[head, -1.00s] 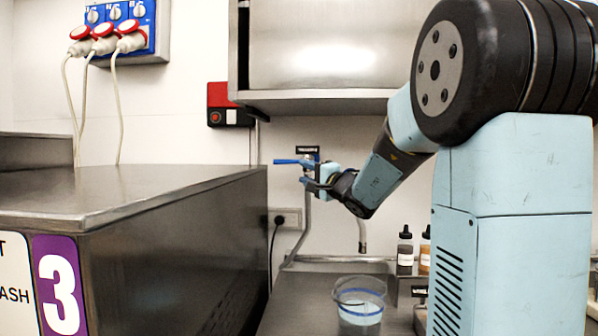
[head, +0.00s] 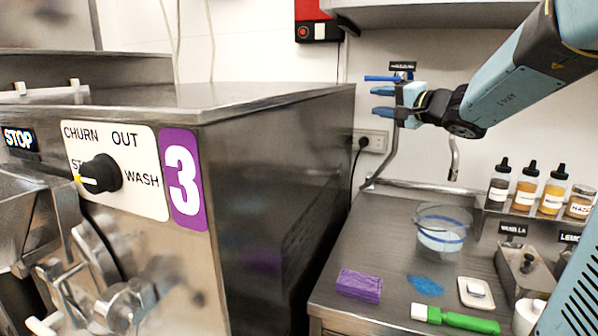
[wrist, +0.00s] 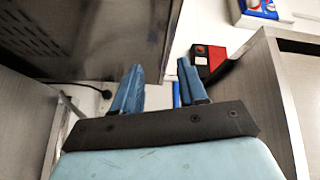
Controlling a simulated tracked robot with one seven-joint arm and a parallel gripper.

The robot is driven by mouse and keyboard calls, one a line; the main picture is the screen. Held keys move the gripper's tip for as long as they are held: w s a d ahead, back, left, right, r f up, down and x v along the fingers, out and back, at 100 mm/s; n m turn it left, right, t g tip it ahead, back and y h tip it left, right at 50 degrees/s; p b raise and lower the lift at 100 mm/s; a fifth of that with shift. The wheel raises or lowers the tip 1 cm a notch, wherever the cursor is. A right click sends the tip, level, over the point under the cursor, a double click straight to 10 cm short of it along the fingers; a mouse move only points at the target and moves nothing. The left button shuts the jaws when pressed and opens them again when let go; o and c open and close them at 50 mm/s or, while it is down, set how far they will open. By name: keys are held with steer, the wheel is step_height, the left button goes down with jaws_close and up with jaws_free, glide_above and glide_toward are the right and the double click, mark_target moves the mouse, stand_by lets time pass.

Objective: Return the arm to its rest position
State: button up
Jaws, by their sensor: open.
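My gripper (head: 376,101) is at the end of my outstretched arm, in the upper right of the head view. Its two blue fingers are apart and point left, with nothing between them. It appears just below the blue lever (head: 382,78) of a wall tap; whether they touch cannot be told. In the wrist view my gripper (wrist: 160,66) shows both fingers spread, and a strip of blue (wrist: 177,95) shows beyond them.
The steel freezer (head: 285,170) marked 3 stands left of my gripper. A steel shelf (head: 430,12) hangs above.

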steer(key=s+a+f+n+g+h, duration=0.1)
steer(key=s+a+f+n+g, duration=0.3)
steer(key=s, duration=0.4)
steer(key=s+a+f+n+g+h, duration=0.1)
steer(key=s+a+f+n+g, duration=0.2)
steer(key=s+f, duration=0.45)
steer(key=s+d+f+g+h, duration=0.1)
steer(key=s+d+f+h, duration=0.2)
steer(key=s, duration=0.4)
steer(key=s+d+f+n+g+h, duration=0.1)
steer(key=s+d+f+h, duration=0.2)
steer(key=s+d+h, duration=0.2)
steer(key=s+d, duration=0.1)
steer(key=s, duration=0.1)
steer(key=shift+s+d, duration=0.2)
steer(key=shift+s, duration=0.1)
